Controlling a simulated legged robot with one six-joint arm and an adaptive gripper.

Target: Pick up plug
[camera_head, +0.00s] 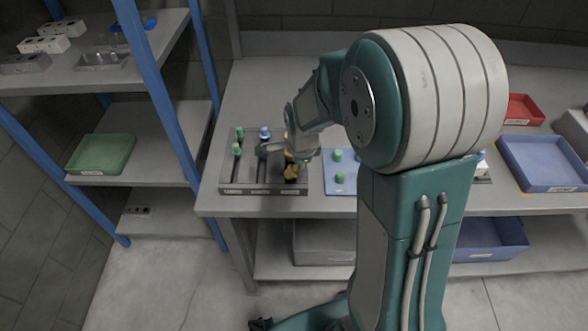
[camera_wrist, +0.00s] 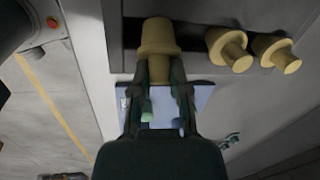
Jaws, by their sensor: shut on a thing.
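A yellow plug (camera_wrist: 157,38) with a wide collar sits between the two fingertips of my gripper (camera_wrist: 159,68) in the wrist view. My gripper is shut on it, and the fingers hide part of its lower stem. Two more yellow plugs, one near (camera_wrist: 228,48) and one further right (camera_wrist: 275,52), are beside it, apart from the fingers. In the head view, yellow plugs (camera_head: 291,172) show at the right end of a grey slotted rack (camera_head: 262,187), below my wrist. My arm hides part of them there. I cannot tell whether the held plug is clear of its slot.
Green plugs (camera_head: 237,150) and a blue plug (camera_head: 265,132) stand in the rack. A light blue board (camera_head: 340,188) with green plugs lies right of it. A blue tray (camera_head: 545,160) and a red tray (camera_head: 522,108) are further right. A shelf with a green tray (camera_head: 101,153) stands left.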

